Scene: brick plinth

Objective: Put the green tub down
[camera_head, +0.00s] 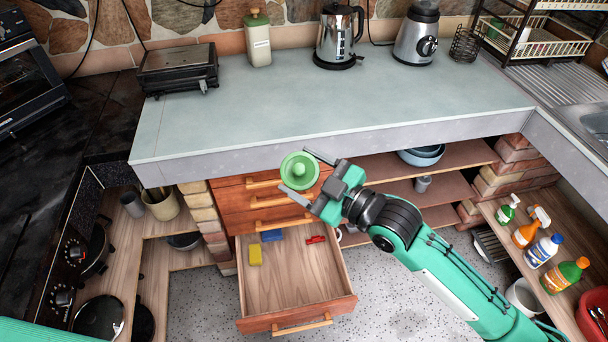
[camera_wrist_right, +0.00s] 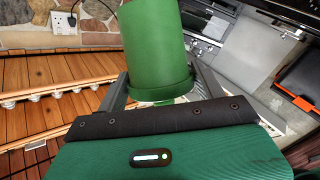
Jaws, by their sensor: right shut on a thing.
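The green tub (camera_head: 299,171) is held by my right gripper (camera_head: 300,174) in front of the counter edge, above the open drawer, in the head view. Its round green end with a knob faces the head camera. In the right wrist view the green tub (camera_wrist_right: 155,52) stands between the two fingers of my right gripper (camera_wrist_right: 155,92), which are shut on it. My left gripper is not in view.
The open drawer (camera_head: 285,322) holds a yellow sponge, a blue item and a red item. The grey-green counter (camera_head: 330,103) has a wide clear middle.

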